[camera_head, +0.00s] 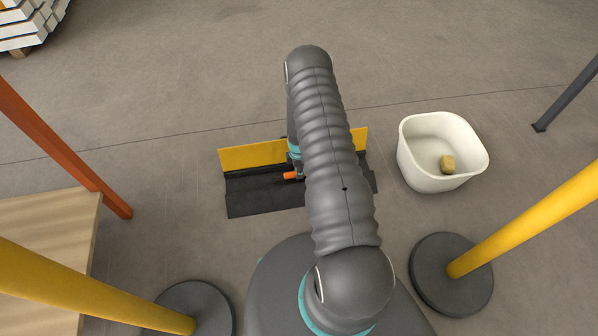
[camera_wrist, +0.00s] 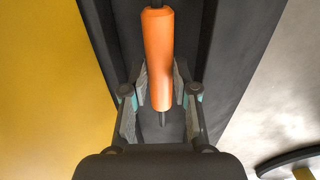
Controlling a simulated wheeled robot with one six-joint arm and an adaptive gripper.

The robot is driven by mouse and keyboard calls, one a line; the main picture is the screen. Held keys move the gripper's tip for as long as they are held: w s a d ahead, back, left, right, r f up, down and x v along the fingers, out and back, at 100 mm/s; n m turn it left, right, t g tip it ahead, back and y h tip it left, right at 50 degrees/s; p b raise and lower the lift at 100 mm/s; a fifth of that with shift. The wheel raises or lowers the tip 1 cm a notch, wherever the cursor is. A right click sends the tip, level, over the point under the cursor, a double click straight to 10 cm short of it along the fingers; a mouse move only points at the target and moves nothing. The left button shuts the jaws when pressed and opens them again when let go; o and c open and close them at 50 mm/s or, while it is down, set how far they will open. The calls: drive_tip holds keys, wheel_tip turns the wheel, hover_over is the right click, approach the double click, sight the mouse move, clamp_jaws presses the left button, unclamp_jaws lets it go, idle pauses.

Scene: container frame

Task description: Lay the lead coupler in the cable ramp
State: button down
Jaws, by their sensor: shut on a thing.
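The lead coupler is an orange cylinder (camera_wrist: 157,45) with a thin dark lead at each end. My gripper (camera_wrist: 162,84) is shut on its lower part in the wrist view. The coupler (camera_head: 291,176) also shows small in the head view, partly hidden by my arm. The cable ramp (camera_head: 255,195) is black with a raised yellow lid (camera_head: 253,155) along its far side. In the wrist view the coupler lies lengthwise over the dark channel of the ramp (camera_wrist: 222,50). I cannot tell whether it touches the channel floor. My arm hides the middle of the ramp in the head view.
A white tub (camera_head: 419,170) with a tan block (camera_head: 447,164) in it stands right of the ramp. Yellow posts on dark round bases (camera_head: 450,274) stand at the near left and right. A wooden surface (camera_head: 45,235) and an orange post (camera_head: 65,148) are at left.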

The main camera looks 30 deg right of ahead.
drive_tip(key=shift+f, duration=0.35)
drive_tip(key=shift+f, duration=0.15)
drive_tip(key=c, duration=0.9)
unclamp_jaws()
